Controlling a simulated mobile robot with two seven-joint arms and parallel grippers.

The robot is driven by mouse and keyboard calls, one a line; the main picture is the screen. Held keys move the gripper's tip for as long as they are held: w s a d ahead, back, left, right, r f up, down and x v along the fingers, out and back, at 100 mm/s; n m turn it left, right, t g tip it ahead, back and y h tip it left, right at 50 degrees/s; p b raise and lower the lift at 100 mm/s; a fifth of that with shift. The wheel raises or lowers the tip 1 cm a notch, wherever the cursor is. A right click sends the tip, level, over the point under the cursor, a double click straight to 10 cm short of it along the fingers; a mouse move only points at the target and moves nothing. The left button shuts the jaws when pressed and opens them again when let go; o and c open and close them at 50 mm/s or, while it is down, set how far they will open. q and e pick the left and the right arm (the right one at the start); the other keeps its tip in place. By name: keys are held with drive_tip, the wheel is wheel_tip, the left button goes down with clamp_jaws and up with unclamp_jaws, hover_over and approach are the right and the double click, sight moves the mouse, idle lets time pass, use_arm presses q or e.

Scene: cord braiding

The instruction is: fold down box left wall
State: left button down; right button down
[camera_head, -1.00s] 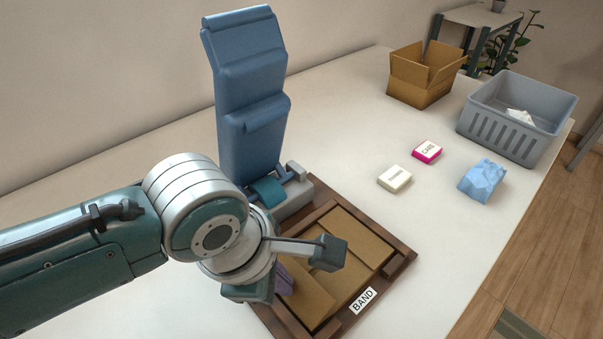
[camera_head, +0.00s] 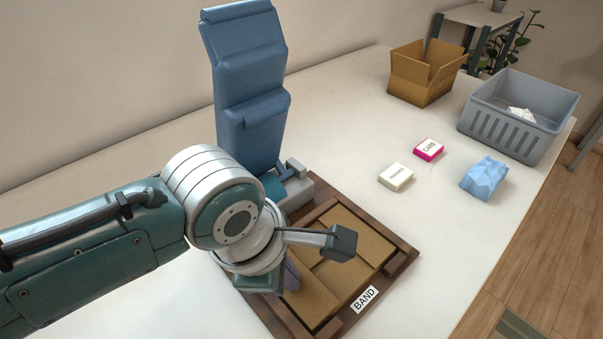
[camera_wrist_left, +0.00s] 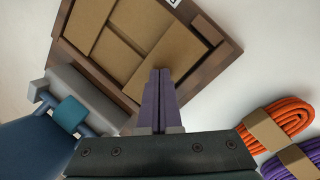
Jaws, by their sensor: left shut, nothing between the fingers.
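The cardboard box (camera_head: 377,247) sits in a dark wooden frame (camera_head: 403,268) labelled BAND. Its left wall (camera_head: 315,303) lies folded inward, nearly flat, and another panel covers the far right part. A strip of lower cardboard shows between them. My left gripper (camera_head: 292,276) is over the box's left side, its purple fingers partly hidden by my wrist. In the left wrist view the closed, empty fingers (camera_wrist_left: 159,78) overlap the cardboard (camera_wrist_left: 141,22); I cannot tell whether they touch it. My right gripper is not in view.
A blue padded lever press (camera_head: 250,90) stands behind the frame. A THANKS card (camera_head: 396,177), CARE box (camera_head: 429,149), blue crumpled item (camera_head: 484,178), open carton (camera_head: 425,75) and grey bin (camera_head: 515,117) are to the right. Orange cord (camera_wrist_left: 276,121) and purple cord (camera_wrist_left: 293,163) lie nearby.

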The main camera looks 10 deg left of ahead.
use_arm(q)
drive_tip(key=shift+s+r+p, duration=0.1)
drive_tip(key=shift+r+p, duration=0.45)
drive_tip(key=shift+p, duration=0.55)
drive_tip(key=shift+w+d+f+b, duration=0.3)
drive_tip(key=shift+w+f+b, duration=0.15)
drive_tip(key=shift+f+b, duration=0.45)
drive_tip(key=shift+p+v, duration=0.9)
drive_tip(key=shift+p, duration=0.15)
wheel_tip(320, 180, up, 8)
drive_tip(key=p, duration=0.8)
drive_tip(key=shift+p, duration=0.4)
